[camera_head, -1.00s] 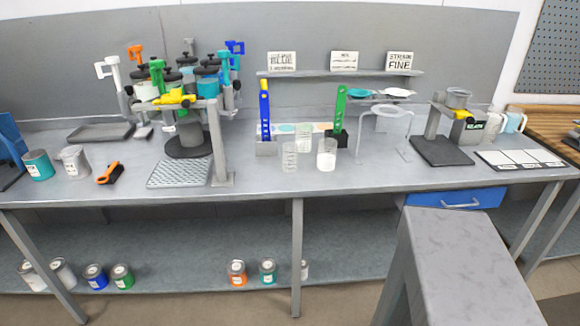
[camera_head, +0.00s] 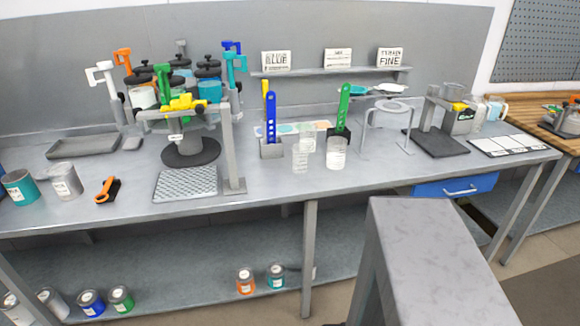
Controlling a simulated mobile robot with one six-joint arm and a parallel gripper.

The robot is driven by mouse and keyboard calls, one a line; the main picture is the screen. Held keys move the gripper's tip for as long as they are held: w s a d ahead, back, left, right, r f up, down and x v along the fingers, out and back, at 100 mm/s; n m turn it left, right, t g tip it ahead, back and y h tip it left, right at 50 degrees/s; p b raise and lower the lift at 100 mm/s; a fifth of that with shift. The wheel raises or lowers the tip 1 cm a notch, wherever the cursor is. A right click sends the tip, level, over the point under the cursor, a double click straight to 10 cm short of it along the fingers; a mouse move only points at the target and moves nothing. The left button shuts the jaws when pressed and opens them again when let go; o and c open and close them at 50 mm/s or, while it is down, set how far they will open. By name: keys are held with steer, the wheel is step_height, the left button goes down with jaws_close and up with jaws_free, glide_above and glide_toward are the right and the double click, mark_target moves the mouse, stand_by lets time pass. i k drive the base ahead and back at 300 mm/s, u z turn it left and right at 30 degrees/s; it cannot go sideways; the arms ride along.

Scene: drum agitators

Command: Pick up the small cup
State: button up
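The left clear cup (camera_head: 301,158) looks slightly narrower than the right clear cup (camera_head: 336,154). I cannot tell for certain which is the small cup. My gripper is not in view.
The agitator with several drums (camera_head: 208,90) is on the left. A blue drawer (camera_head: 455,187) is below. A large grey slab (camera_head: 430,250) fills the lower-right foreground.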

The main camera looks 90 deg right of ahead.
mark_target(300, 159)
steer(key=i, duration=0.85)
steer(key=z, duration=3.15)
steer(key=i, duration=0.1)
steer(key=u, duration=1.3)
